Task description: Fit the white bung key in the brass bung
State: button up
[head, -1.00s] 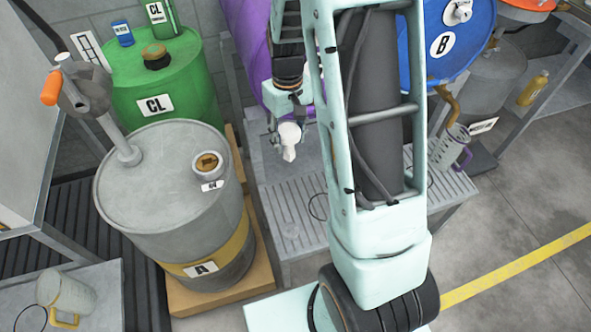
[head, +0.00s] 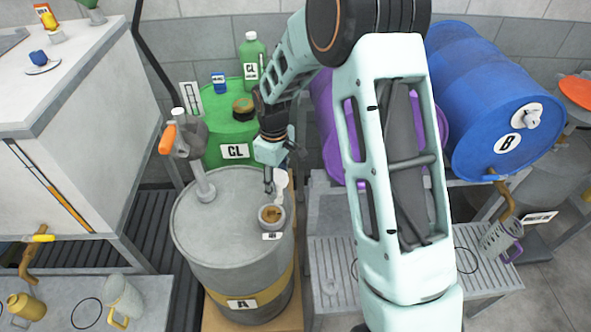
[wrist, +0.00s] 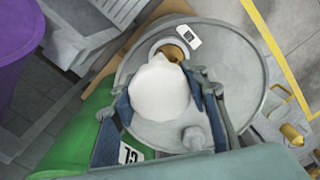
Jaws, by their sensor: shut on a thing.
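The white bung key (head: 281,182) is held in my gripper (head: 275,174), above the far-right part of the top of grey drum A (head: 225,200). The brass bung (head: 271,214) sits in a pale ring on that drum top, just below and nearer than the key in the head view. In the wrist view the key (wrist: 160,88) is a large white shape between my two fingers (wrist: 162,98). It covers part of the brass bung (wrist: 178,52). The key's lower end is hard to see, and I cannot tell whether it touches the ring.
A pump with an orange handle (head: 168,139) stands on the left of drum A's top. A green drum (head: 222,140) marked CL is behind, with bottles on it. A purple drum (head: 328,125) and a blue drum (head: 480,100) lie to the right above a grated bench (head: 330,250).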

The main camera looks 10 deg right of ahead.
jog(key=shift+a+f+n+p, duration=0.2)
jog(key=shift+a+n+p, duration=0.25)
jog(key=shift+a+n, duration=0.6)
jog(key=shift+a+m, duration=0.2)
jog(key=shift+m, duration=0.05)
jog(key=shift+f+b, duration=1.9)
jog(key=shift+f, duration=0.5)
jog(key=shift+f+b, duration=1.55)
jog(key=shift+f, duration=0.25)
jog(key=o, duration=1.3)
